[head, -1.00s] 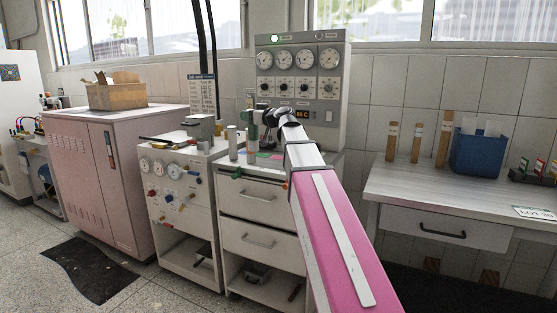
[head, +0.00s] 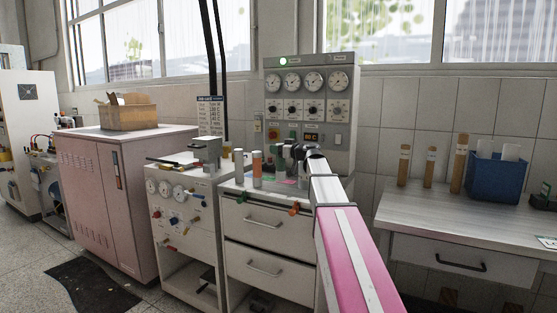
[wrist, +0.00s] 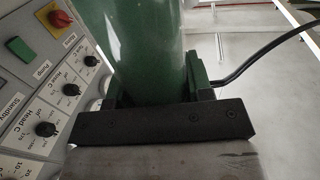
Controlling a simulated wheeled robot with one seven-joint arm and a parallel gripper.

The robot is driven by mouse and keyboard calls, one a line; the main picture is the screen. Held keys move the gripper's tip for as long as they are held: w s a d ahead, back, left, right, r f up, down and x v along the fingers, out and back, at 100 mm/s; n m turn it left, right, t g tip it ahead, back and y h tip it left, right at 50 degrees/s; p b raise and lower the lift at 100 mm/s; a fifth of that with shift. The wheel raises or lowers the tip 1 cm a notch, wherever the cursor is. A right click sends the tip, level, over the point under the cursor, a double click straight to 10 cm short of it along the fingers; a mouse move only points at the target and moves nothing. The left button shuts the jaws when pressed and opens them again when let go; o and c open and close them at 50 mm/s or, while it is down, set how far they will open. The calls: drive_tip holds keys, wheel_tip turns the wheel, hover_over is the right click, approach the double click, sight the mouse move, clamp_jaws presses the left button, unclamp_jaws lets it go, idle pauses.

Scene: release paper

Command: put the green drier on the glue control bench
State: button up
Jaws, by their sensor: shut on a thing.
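The green drier (wrist: 145,45) is a glossy green cylinder and fills the upper middle of the wrist view. My gripper (wrist: 150,120) is shut on it, with green parts between the dark jaws. In the head view the drier (head: 279,159) is small and partly hidden by my gripper (head: 289,153). The glue control bench (head: 262,220) is a white drawer unit, with a grey panel of gauges and knobs (head: 308,105) at its back. The drier is over the bench in front of this panel. I cannot tell whether it touches the top.
Two upright cylinders (head: 257,168) stand on the bench top left of my gripper. A gauge cabinet (head: 183,210) adjoins on the left, then a pink cabinet (head: 95,200) with a cardboard box (head: 128,117). A light table (head: 480,225) with a blue bin (head: 497,178) stands right.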

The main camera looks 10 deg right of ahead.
sight(278, 158)
drive_tip(key=shift+d+f, duration=0.1)
drive_tip(key=shift+f, duration=1.95)
drive_tip(key=o, duration=1.1)
drive_tip(key=shift+f, duration=0.15)
drive_tip(key=shift+c, duration=0.2)
drive_tip(key=shift+r, duration=0.2)
drive_tip(key=v, duration=1.2)
